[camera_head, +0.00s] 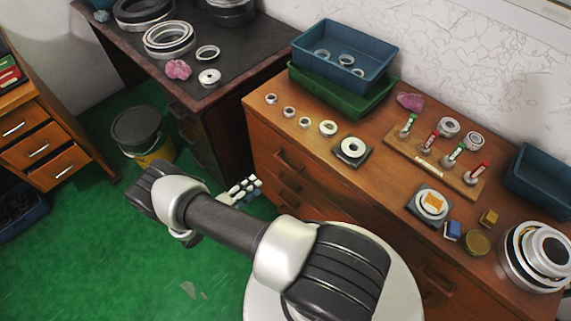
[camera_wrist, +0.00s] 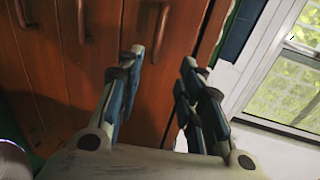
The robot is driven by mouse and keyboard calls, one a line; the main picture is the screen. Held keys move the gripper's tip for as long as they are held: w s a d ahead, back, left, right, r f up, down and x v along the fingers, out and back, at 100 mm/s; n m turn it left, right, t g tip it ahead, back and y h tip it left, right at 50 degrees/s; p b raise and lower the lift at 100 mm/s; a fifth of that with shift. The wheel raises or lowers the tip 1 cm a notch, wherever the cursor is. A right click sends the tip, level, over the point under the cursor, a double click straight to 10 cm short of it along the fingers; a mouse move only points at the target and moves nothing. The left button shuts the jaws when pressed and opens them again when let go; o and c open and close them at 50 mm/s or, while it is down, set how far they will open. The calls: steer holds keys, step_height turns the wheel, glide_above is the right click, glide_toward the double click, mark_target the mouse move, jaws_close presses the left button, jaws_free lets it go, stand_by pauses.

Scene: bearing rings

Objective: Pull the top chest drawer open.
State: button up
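The wooden chest (camera_head: 335,169) stands at the right, with its drawer fronts partly hidden by my arm. The top drawer's dark handle (camera_head: 288,161) shows below the chest top; the drawer looks shut. In the wrist view the drawers appear sideways, and the rightmost handle (camera_wrist: 161,28) looks like the top drawer's. My gripper (camera_head: 243,188) is in front of the chest's left part. In the wrist view my gripper (camera_wrist: 160,62) is open and empty, with that handle beyond the gap between its fingers. I see no contact with it.
The chest top carries a blue bin (camera_head: 343,50) over a green bin (camera_head: 340,92), several rings, a peg board (camera_head: 435,160) and a large bearing (camera_head: 540,250). A dark-topped desk (camera_head: 240,50) adjoins on the left. A bucket (camera_head: 142,135) stands on the green floor, which is open at lower left.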

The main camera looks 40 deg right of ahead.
mark_target(286, 163)
steer(key=b+x, duration=0.2)
steer(key=x, duration=1.5)
steer(key=shift+d+f, duration=0.2)
steer(key=shift+d, duration=0.05)
jaws_close()
